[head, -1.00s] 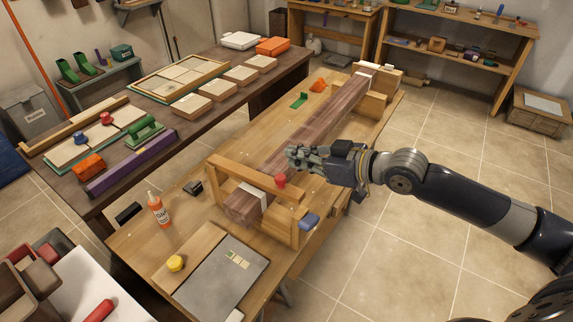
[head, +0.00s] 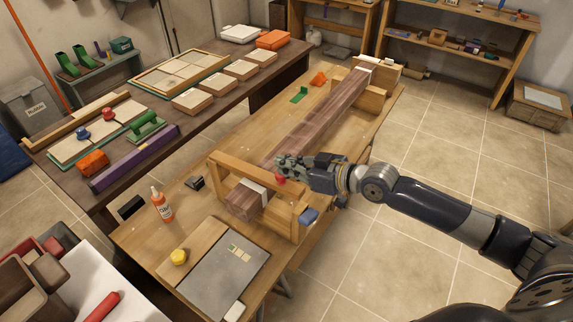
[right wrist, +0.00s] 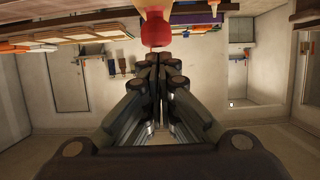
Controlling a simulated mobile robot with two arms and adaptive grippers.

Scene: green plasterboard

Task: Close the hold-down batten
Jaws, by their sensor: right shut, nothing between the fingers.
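The hold-down batten (head: 235,168) is a light wooden bar running across the near end of a long brown timber beam (head: 323,108). I cannot tell how much gap is between the bar and the beam. A red knob (head: 281,180) sits towards the batten's right end and also shows at the top of the right wrist view (right wrist: 157,29). My right gripper (head: 281,162) is shut and empty, just above and behind the knob in the head view; contact is not clear. In the right wrist view its fingertips (right wrist: 158,60) are together just below the knob. My left gripper is out of view.
A blue block (head: 309,216) sits by the batten's right post. A dark table (head: 230,115) with panels and blocks stands to the left.

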